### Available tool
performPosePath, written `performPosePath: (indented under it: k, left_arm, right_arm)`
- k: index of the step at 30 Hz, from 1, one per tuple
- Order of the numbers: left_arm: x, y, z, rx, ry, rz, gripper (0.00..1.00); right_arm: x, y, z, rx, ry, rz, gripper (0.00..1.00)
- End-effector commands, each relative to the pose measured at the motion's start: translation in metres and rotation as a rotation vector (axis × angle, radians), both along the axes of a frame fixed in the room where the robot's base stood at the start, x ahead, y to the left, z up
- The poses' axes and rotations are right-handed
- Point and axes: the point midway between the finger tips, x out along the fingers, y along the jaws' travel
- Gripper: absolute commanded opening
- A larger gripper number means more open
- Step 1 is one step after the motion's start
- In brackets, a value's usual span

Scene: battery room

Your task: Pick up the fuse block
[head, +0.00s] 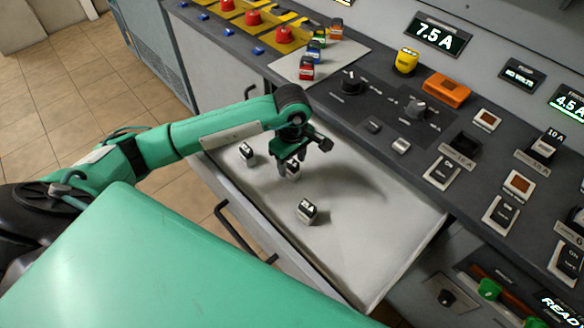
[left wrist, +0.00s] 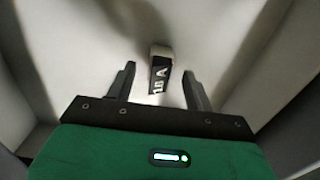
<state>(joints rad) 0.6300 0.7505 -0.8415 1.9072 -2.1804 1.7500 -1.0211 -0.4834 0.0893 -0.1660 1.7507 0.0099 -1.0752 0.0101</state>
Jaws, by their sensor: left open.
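Small black-and-white fuse blocks lie in the open drawer (head: 375,265). One fuse block (head: 293,169) is under my left gripper (head: 289,163) and partly hidden by its fingers. A second block (head: 247,152) lies to the left of the gripper. A third block (head: 306,211), with a dark labelled top, lies nearer the drawer front. My right gripper is not in view.
The control panel (head: 390,120) with switches and displays rises behind the drawer. Coloured blocks (head: 307,68) stand on a pale plate at its left. The drawer's right half is bare. Drawer walls (left wrist: 22,75) are close around the gripper.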

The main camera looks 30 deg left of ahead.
Motion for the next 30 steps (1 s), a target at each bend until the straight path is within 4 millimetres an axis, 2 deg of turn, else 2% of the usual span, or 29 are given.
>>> performPosePath:
  k: [4,12,20,30]
  left_arm:
    - [0.0,0.0,-0.016,-0.001,0.0,0.001,0.53]
    - [0.0,0.0,-0.019,0.0,-0.001,0.0,0.53]
    - [0.0,0.001,-0.018,0.0,-0.001,0.0,0.02]
    - [0.001,0.001,-0.015,0.0,-0.002,0.001,0.02]
  right_arm:
    - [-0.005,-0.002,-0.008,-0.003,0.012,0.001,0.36]
    - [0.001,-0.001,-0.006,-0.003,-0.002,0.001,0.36]
    - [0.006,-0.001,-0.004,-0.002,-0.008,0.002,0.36]
    - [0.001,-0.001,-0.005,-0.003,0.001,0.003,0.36]
